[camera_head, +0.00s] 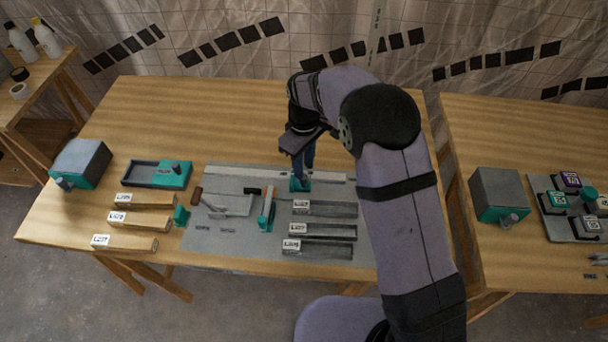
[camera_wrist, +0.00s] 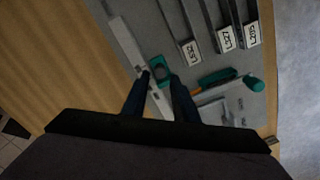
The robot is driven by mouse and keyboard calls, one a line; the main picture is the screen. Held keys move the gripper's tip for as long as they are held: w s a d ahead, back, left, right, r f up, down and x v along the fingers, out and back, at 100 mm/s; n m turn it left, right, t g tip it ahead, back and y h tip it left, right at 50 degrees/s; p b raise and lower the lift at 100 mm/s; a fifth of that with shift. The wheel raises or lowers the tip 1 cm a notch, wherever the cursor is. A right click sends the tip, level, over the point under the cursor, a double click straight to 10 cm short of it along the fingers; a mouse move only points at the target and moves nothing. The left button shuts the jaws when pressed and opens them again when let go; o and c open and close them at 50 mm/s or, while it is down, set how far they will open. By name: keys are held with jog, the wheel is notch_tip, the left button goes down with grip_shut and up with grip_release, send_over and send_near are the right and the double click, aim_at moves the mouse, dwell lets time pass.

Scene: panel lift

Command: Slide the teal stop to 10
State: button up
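The teal stop (camera_head: 299,186) sits on a pale metal rail (camera_head: 250,172) along the back of the grey panel on the table. In the wrist view the stop (camera_wrist: 158,62) shows just ahead of my fingertips, on the rail (camera_wrist: 125,42). My gripper (camera_head: 304,172) points down at the stop, its dark blue fingers right at it. In the wrist view the two fingers of my gripper (camera_wrist: 159,78) stand apart, one toward each side of the stop. I cannot tell whether they touch it. Scale marks or a 10 on the rail are too small to read.
The grey panel (camera_head: 225,247) holds labelled slots (camera_head: 325,230), a teal-and-orange tool (camera_head: 267,210) and a bracket. Labelled wooden bars (camera_head: 140,220), a teal tray (camera_head: 158,174) and a grey-teal box (camera_head: 82,162) lie left. Another table (camera_head: 520,120) stands right.

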aim_at(300, 182)
jog(key=shift+f+p, duration=0.75)
jog(key=shift+f, duration=2.05)
jog(key=shift+c, duration=0.6)
grip_shut()
